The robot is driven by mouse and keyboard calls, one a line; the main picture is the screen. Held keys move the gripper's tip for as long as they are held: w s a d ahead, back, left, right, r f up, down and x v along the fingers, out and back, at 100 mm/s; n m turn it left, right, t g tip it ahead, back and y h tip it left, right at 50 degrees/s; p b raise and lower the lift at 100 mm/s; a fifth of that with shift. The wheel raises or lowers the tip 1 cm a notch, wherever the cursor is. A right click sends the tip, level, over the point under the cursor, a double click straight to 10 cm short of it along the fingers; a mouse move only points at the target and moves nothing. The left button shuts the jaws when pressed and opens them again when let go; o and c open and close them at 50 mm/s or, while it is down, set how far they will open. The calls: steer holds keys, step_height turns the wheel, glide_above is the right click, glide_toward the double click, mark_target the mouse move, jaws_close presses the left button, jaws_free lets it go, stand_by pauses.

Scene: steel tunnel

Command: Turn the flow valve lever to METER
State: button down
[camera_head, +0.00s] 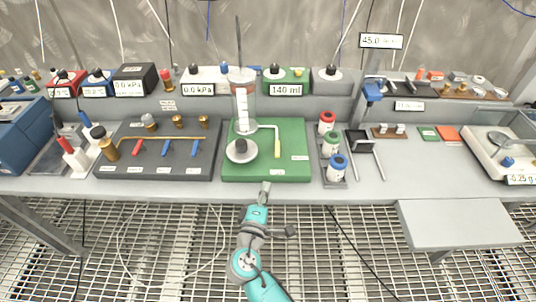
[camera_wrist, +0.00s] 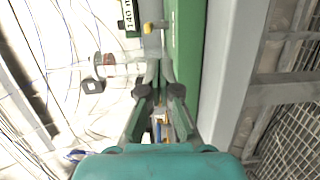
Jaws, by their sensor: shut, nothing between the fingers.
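The green flow station board (camera_head: 300,171) sits on the bench at the centre. A lever with a pale yellow handle (camera_head: 277,149) hangs down beside a glass cylinder (camera_head: 241,112). Small white labels lie around the lever; their words are too small to read. A yellow part, perhaps this lever, shows near the top of the wrist view (camera_wrist: 149,28). My gripper (camera_head: 265,188) is shut and empty at the board's front edge, apart from and in front of the lever. Its fingers also show in the wrist view (camera_wrist: 159,72).
A display reading 140 ml (camera_head: 286,90) stands behind the board. Red, green and blue capped bottles (camera_head: 337,168) stand close on the right. A dark manifold board (camera_head: 165,165) with red and blue levers is on the left. The bench front (camera_head: 370,188) is clear.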

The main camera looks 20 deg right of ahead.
mark_target(268, 165)
steer(key=shift+w+a+r+h, duration=0.25)
steer(key=shift+w+r, duration=0.15)
steer(key=shift+w, duration=0.15)
steer(key=shift+w+a+r+h, duration=0.15)
steer(key=shift+w+a+r, duration=0.15)
steer(key=shift+w, duration=0.2)
steer(key=x, duration=1)
